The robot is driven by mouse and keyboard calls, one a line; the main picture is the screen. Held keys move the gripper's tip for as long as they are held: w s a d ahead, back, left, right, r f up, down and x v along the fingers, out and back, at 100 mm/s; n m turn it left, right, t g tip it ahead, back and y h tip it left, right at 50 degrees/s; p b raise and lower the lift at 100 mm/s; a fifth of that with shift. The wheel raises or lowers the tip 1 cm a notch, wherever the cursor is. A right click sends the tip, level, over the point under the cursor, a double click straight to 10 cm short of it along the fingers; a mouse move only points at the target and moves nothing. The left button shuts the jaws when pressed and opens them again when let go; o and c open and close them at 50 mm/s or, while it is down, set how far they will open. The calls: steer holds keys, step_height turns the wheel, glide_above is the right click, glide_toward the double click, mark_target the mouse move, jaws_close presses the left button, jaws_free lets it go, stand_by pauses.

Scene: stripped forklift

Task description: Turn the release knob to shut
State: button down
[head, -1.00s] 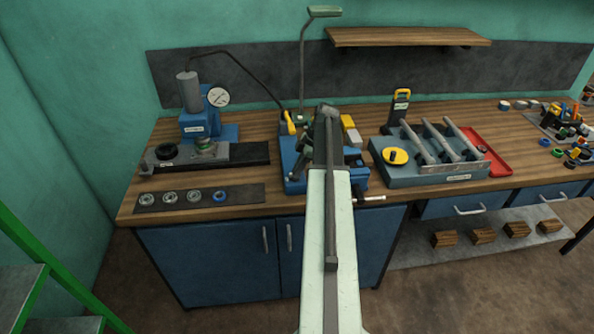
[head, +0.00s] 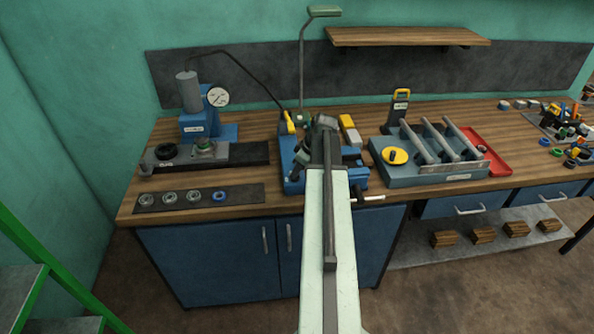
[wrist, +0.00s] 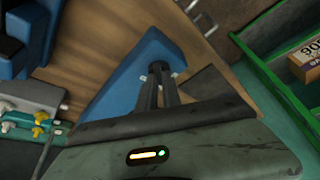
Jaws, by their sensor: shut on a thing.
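The release knob (wrist: 159,67) is a small dark knob with pale stubs at its sides, in the wrist view. It sits at the near end of a blue body (wrist: 135,75). My gripper (wrist: 160,80) is shut on the knob, with its two dark fingers close together. In the head view the blue body (head: 287,150) stands on the bench, partly behind my arm. There the knob is hidden, and my gripper (head: 297,170) is small and dark against the blue. I cannot read the knob's turn from these frames.
A blue press with a round gauge (head: 218,97) stands to the left, its dark hose running toward the yellow handle (head: 289,122). A vise handle (head: 368,198) juts out at the bench front. A grey fixture (head: 430,175) and red tray (head: 487,155) lie to the right.

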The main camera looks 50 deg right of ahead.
steer(key=m, duration=0.2)
steer(key=m+h, duration=0.2)
steer(key=m, duration=0.1)
steer(key=shift+a+m, duration=0.3)
steer(key=m+h, duration=0.1)
steer(key=m, duration=0.1)
steer(key=m+h, duration=0.1)
steer(key=m, duration=0.2)
steer(key=shift+w+a+g, duration=0.1)
steer(key=shift+a+g, duration=0.05)
steer(key=shift+g, duration=0.25)
steer(key=shift+m, duration=0.3)
steer(key=c, duration=1.5)
jaws_free()
steer(key=shift+r, duration=0.1)
steer(key=p+v, duration=0.7)
steer(key=shift+a+r, duration=0.15)
steer(key=shift+r, duration=0.1)
